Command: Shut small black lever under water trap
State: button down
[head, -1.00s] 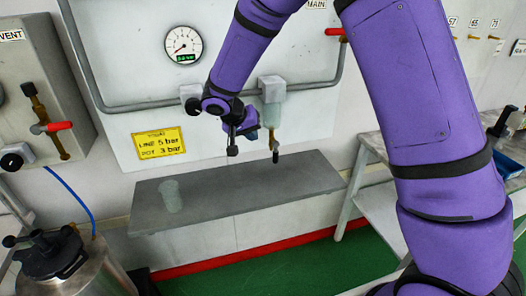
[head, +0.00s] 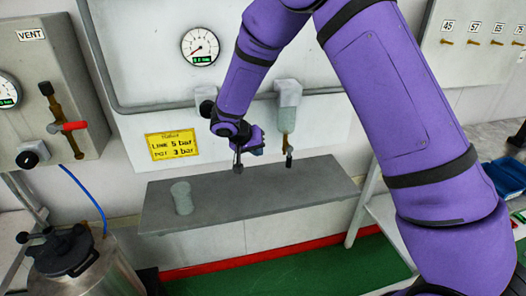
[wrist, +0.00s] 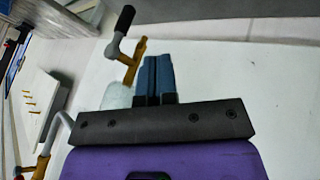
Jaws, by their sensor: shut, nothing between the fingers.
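The water trap (head: 289,94) is a clear bowl on the white wall panel, with a brass drain fitting (head: 285,141) below it. The small black lever (head: 289,158) hangs from this fitting and points down. In the wrist view the lever's black grip (wrist: 124,19) stands left of my fingers, on a grey arm joined to the brass fitting (wrist: 131,61). The clear bowl (wrist: 118,97) is partly hidden behind my gripper. My gripper (head: 238,168) is left of the lever in the head view, apart from it. Its blue fingers (wrist: 155,78) are shut and empty.
A grey shelf (head: 250,196) under the trap carries a translucent cup (head: 181,197). A gauge (head: 201,46) and a yellow sign (head: 171,145) are on the panel. A vent box (head: 60,85) and metal pot (head: 95,268) stand at left.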

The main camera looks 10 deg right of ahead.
aim_at(289, 161)
jog(key=w+d+f, duration=0.1)
jog(key=d+f, duration=0.5)
jog(key=d, duration=0.2)
jog(key=shift+w+f, duration=0.2)
jog(key=shift+d+f+h, duration=0.2)
jog(key=shift+d+h, duration=0.1)
jog(key=shift+h, duration=0.3)
dwell(0.3)
jog(key=d+h, duration=0.1)
jog(key=h, duration=0.1)
jog(key=d+n+h, duration=0.1)
jog(key=h, duration=0.2)
jog(key=d+f+t+h, duration=0.1)
jog(key=h, duration=0.1)
jog(key=shift+n+h, duration=0.3)
jog(key=shift+n, duration=0.1)
jog(key=shift+d+r+n+t+h, duration=0.3)
jog(key=shift+d+n+t+h, duration=0.3)
jog(key=shift+h, duration=0.75)
jog(key=shift+d+r+n+t+h, duration=0.3)
jog(key=shift+d+n+t+h, duration=0.35)
jog(key=shift+h, duration=0.65)
jog(key=shift+d+r+n+t+h, duration=0.4)
jog(key=shift+d+t+h, duration=0.3)
jog(key=shift+h, duration=0.65)
jog(key=shift+a, duration=0.1)
